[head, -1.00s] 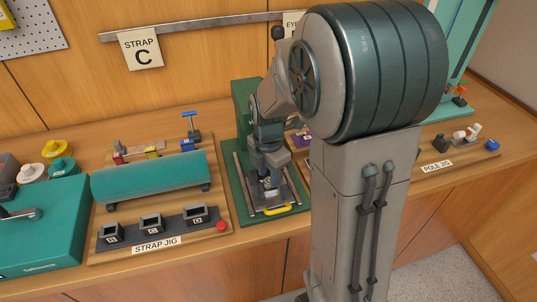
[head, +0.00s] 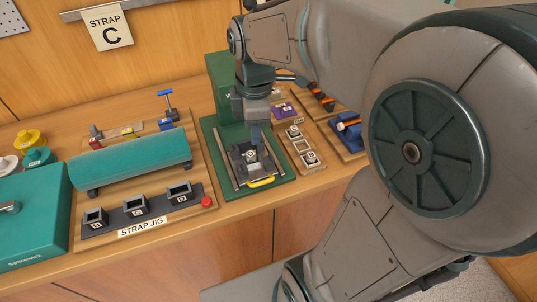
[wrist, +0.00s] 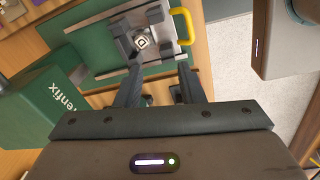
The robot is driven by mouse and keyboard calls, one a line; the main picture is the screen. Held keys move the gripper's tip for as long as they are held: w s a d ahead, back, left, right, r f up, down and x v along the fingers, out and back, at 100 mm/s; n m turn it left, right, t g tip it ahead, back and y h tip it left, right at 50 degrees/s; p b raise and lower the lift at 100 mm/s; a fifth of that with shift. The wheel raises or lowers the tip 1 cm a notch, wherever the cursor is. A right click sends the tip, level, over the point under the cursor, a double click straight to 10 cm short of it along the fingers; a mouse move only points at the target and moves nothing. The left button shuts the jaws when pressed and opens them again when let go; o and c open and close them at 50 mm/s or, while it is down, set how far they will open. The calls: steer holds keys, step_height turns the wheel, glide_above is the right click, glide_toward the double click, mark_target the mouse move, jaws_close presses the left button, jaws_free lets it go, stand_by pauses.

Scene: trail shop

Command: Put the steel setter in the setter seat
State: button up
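My gripper (wrist: 160,72) points down over the green press's sliding carriage (head: 262,183), which has a yellow handle. In the wrist view its two fingers are apart with nothing visible between them. In the head view it (head: 258,138) is just above the carriage. A small steel-grey block with a white lettered top (wrist: 142,42) sits in a dark holder on the carriage, beyond the fingertips. Right of the press, a wooden board holds square frames: pale pieces fill the upper (head: 294,132) and lower one (head: 310,158), and the middle frame (head: 302,146) looks empty. I cannot tell which piece is the steel setter.
The green press housing (wrist: 45,125) stands close beside my gripper. The strap jig (head: 140,222) with a teal roll lies to the left, and a teal case (head: 35,225) farther left. Orange-and-dark tools (head: 320,95) lie behind the wooden board. The bench's front edge is near.

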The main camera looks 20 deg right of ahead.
steer(key=s+f+m+t, duration=0.1)
steer(key=s+m+t, duration=0.1)
steer(key=s+m, duration=0.7)
steer(key=shift+s+f+m, duration=0.25)
steer(key=shift+s+m, duration=0.1)
steer(key=shift+m, duration=2.85)
